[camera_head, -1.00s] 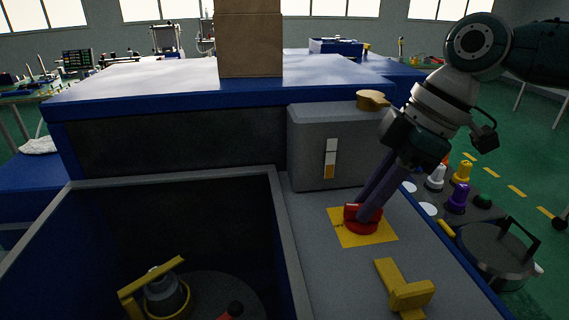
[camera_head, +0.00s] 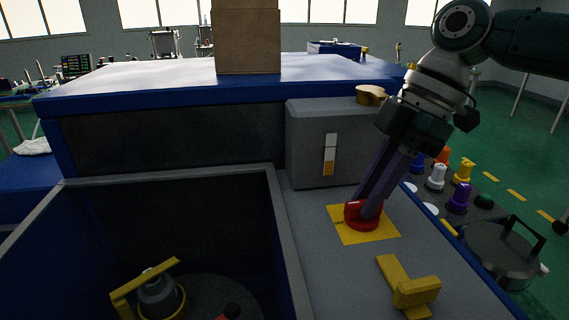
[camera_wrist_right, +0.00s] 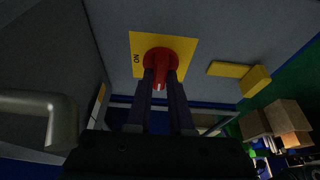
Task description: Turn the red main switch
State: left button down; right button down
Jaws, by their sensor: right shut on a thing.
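The red main switch (camera_head: 364,215) is a round red knob on a yellow plate (camera_head: 377,236) on the grey panel. In the right wrist view the red switch (camera_wrist_right: 160,61) lies between the fingertips, and the yellow plate shows the word "ON" at its left. My right gripper (camera_head: 366,207) comes down from the upper right, tilted, with its dark fingers shut on the knob's grip. The fingers hide part of the grip in both views. My left gripper is not seen.
A yellow lever (camera_head: 408,289) stands on the panel in front of the switch. A grey box (camera_head: 310,150) with a level gauge and a brass cap is behind it. A deep open bin (camera_head: 283,245) lies to the left. Several coloured knobs and a lidded pot (camera_head: 500,255) are at the right.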

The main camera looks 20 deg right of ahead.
jog(key=c, duration=0.8)
grip_release()
jog(key=b+v, duration=0.1)
jog(key=v, duration=0.9)
